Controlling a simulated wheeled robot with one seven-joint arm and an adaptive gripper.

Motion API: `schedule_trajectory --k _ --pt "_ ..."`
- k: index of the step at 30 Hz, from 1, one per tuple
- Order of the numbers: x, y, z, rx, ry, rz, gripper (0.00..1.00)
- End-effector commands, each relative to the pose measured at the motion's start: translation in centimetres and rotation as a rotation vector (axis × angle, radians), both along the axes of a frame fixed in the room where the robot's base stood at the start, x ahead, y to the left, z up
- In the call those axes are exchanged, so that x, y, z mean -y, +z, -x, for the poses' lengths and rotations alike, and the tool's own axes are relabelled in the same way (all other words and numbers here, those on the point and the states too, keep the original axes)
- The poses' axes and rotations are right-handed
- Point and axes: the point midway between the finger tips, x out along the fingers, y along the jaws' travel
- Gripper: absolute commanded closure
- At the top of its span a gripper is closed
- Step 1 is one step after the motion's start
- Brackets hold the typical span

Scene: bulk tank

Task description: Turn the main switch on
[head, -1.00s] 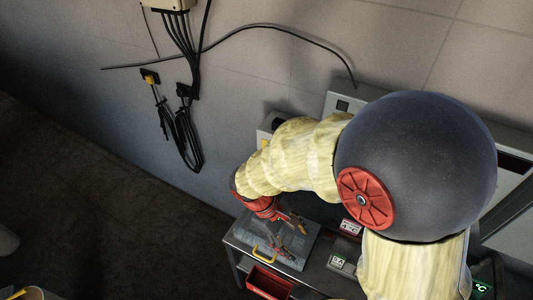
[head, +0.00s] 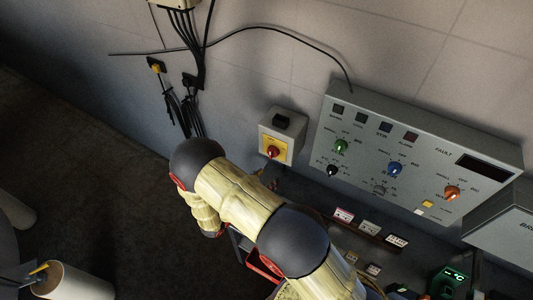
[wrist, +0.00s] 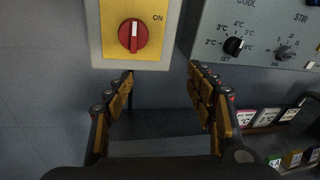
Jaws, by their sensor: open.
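The main switch is a red rotary knob (wrist: 133,36) on a yellow plate, on the front of a grey box. "ON" is printed at the plate's upper right. The knob's white mark stands about upright in the wrist view. The red knob (head: 272,152) also shows in the head view, on the wall box left of the large panel. My gripper (wrist: 160,74) is open and empty. In the wrist view its two fingers lie just below the box, apart from the knob, with their gap a little right of it.
A grey control panel (head: 430,130) with several knobs and lamps is right of the switch box. Small labelled cards (head: 370,228) stand below it. Black cables (head: 190,110) hang at the left. The wall between cables and box is clear.

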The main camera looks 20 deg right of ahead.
Motion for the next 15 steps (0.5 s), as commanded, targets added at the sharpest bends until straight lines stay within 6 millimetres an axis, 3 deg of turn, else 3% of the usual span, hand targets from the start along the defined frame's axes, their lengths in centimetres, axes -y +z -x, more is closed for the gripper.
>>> schedule_trajectory --k 3,6,15 --pt "-1.7 1.6 -2.5 0.028 0.083 0.045 0.44" --pt "-2.2 2.6 -3.3 0.033 0.119 0.087 0.44" --pt "0.4 3.0 -5.3 0.026 0.110 0.102 0.44"
